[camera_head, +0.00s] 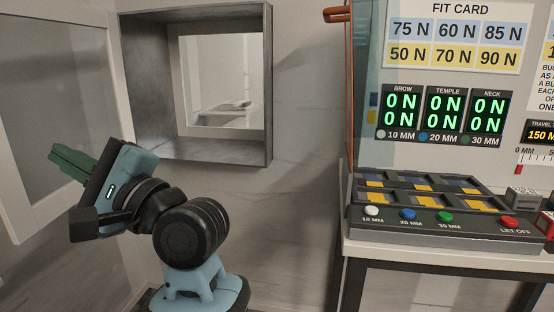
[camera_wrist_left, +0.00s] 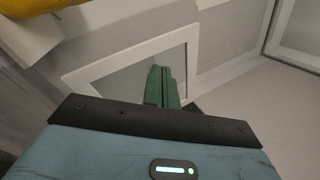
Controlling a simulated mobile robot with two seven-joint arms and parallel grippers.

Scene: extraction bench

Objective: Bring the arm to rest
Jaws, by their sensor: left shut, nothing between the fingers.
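My left arm is raised and bent at the left of the head view. My left gripper (camera_head: 72,163) has green fingers that point up and to the left, in front of the pale framed panel. In the left wrist view the two green fingers (camera_wrist_left: 162,84) lie side by side, shut with nothing between them. The fingers appear clear of the panel, though the exact gap cannot be told. My right gripper is not in either view.
A grey box-shaped wall opening (camera_head: 200,85) is behind the arm. The framed panel (camera_head: 60,75) stands at the left. At the right is a bench with a button console (camera_head: 440,235) and a display board (camera_head: 450,75). Bare wall lies between arm and bench.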

